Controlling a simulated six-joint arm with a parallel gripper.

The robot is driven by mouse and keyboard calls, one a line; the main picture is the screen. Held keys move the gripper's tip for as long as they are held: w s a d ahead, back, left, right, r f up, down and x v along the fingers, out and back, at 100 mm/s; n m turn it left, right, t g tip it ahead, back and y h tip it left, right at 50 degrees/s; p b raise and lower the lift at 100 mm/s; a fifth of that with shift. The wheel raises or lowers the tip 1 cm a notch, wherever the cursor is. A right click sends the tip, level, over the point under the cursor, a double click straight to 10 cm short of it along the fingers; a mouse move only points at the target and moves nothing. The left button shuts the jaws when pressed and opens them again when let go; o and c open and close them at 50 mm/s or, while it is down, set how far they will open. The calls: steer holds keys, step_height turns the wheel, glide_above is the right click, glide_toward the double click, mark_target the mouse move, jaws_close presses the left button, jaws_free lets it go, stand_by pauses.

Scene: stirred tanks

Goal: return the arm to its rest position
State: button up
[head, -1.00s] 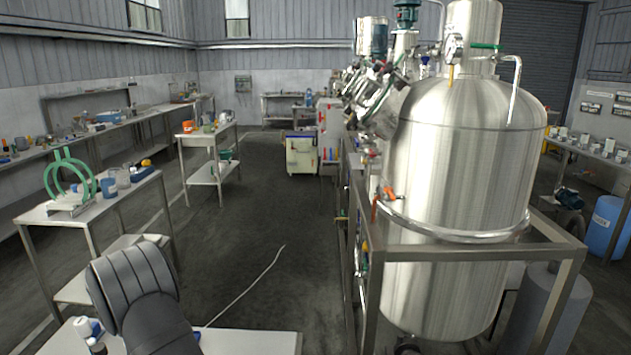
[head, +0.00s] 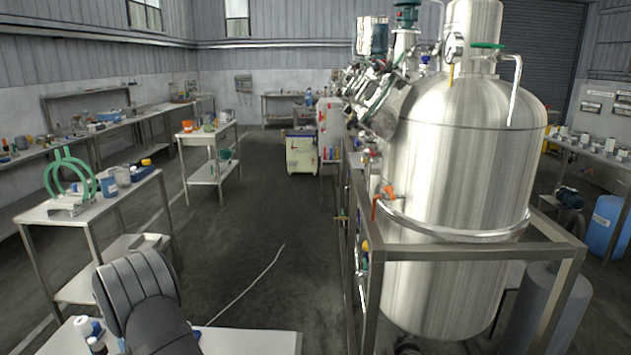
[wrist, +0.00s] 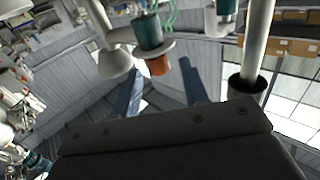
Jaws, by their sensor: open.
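My gripper (wrist: 160,72) shows in the wrist view, its two dark blue-grey fingers spread apart with no object visibly held between them. Its dark housing fills the bottom of that view. The gripper itself does not show in the head view. There, only a dark, rounded, ribbed part of my arm (head: 138,287) shows at the lower left, over a light table (head: 250,343).
A large steel tank (head: 455,200) in a metal frame (head: 480,252) stands at the right. A side table (head: 100,205) holds a green-ringed stand (head: 70,180). Small bottles (head: 88,330) stand close beside my arm. The middle floor is open, crossed by a thin pale cable (head: 250,287).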

steer(key=x, duration=0.3)
steer(key=shift+d+n+g+y, duration=0.2)
steer(key=shift+n+g+y, duration=0.1)
steer(key=shift+g, duration=0.1)
steer(key=shift+n+g+y, duration=1)
steer(key=shift+n+g, duration=0.35)
steer(key=shift+g, duration=0.5)
steer(key=shift+n+g+y, duration=1)
steer(key=shift+n+g, duration=0.35)
steer(key=shift+g, duration=0.5)
steer(key=v, duration=1.5)
steer(key=shift+s, duration=0.15)
